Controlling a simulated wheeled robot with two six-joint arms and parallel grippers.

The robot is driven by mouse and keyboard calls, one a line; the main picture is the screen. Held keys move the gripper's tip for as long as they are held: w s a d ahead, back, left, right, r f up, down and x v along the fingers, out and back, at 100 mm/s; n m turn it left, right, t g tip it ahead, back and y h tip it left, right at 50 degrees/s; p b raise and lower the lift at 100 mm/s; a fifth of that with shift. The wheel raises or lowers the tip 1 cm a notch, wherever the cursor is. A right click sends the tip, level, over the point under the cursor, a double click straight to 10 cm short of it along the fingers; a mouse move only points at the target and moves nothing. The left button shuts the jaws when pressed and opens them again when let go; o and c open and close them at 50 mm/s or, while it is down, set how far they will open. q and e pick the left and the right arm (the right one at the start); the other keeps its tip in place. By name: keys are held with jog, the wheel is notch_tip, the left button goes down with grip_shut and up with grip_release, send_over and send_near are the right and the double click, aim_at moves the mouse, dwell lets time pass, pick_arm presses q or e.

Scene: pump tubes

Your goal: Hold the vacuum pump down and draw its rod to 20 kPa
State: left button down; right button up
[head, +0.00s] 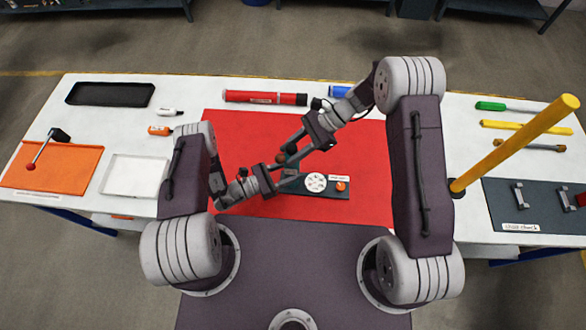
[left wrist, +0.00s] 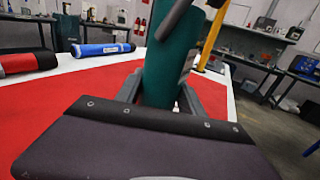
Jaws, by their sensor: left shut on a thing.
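The vacuum pump's teal body (left wrist: 168,65) stands upright between my left gripper's fingers (left wrist: 160,95) in the left wrist view. My left gripper (head: 282,172) is shut on it. In the head view, the pump's dark base (head: 318,191) lies on the red mat, bearing a round white dial (head: 316,182) and an orange knob (head: 341,186). The dial's reading is too small to tell. My right gripper (head: 298,148) reaches down from the upper right to a dark ball-like handle (head: 282,157) above the pump. Whether its fingers are closed on this handle cannot be told.
The red mat (head: 240,130) is mostly clear at left. A red-and-black tube (head: 265,98) and a blue tube (head: 340,91) lie behind. A yellow post (head: 515,140) rises at right. Trays and a grey panel (head: 530,220) occupy the table's sides.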

jog(key=shift+w, duration=0.1)
grip_shut()
jog(key=shift+r, duration=0.95)
jog(key=shift+f, duration=0.25)
jog(key=o, duration=0.8)
grip_release()
